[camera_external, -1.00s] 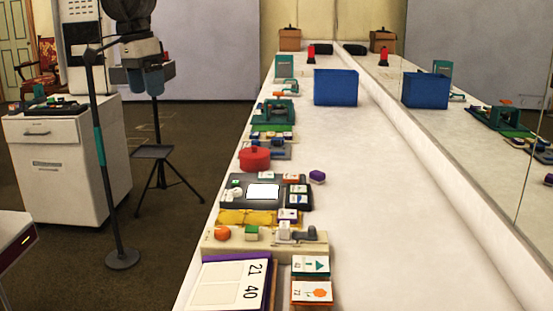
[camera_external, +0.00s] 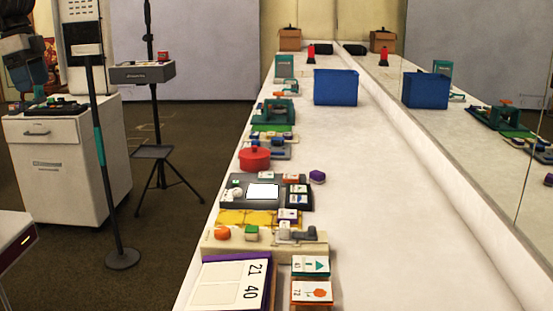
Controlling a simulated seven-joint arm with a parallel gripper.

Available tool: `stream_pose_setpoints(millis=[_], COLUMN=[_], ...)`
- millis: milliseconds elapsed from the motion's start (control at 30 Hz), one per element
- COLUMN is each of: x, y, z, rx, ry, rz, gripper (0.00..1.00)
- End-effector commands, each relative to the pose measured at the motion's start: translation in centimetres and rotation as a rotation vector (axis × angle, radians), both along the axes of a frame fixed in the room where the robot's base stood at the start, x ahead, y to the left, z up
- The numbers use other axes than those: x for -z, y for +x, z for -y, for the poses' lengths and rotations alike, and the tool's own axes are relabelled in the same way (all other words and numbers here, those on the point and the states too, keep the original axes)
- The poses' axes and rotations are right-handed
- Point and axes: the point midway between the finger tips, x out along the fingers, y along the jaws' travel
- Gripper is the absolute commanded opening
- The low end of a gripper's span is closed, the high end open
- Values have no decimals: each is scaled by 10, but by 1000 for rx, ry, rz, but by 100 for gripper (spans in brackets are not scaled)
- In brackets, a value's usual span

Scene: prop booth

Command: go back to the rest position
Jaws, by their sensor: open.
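My gripper (camera_external: 27,85) is at the upper left edge of the external view, over the white drawer cabinet (camera_external: 66,160) and well away from the long white counter (camera_external: 390,200). It looks teal and grey, with a dark arm link above it. It is open, and I see nothing held in it. Part of my arm is cut off by the picture's left edge.
A thin pole stand (camera_external: 99,150) and a tripod stand with a grey box (camera_external: 142,72) stand beside the cabinet. The counter carries a blue bin (camera_external: 336,87), a red pot (camera_external: 255,159), a purple block (camera_external: 317,176) and number cards (camera_external: 235,282). The counter's right side is largely clear.

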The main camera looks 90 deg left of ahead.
Motion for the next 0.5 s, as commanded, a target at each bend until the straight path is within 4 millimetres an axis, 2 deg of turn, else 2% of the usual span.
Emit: stream_pose_setpoints(millis=[33,200,400,500], x=[1,11,21,24], y=[-14,-55,-88,-96], z=[1,4,5,6], rx=[27,119,199,221], ry=[5,22,38,43], rz=[6,21,32,35], gripper=[82,82,82,82])
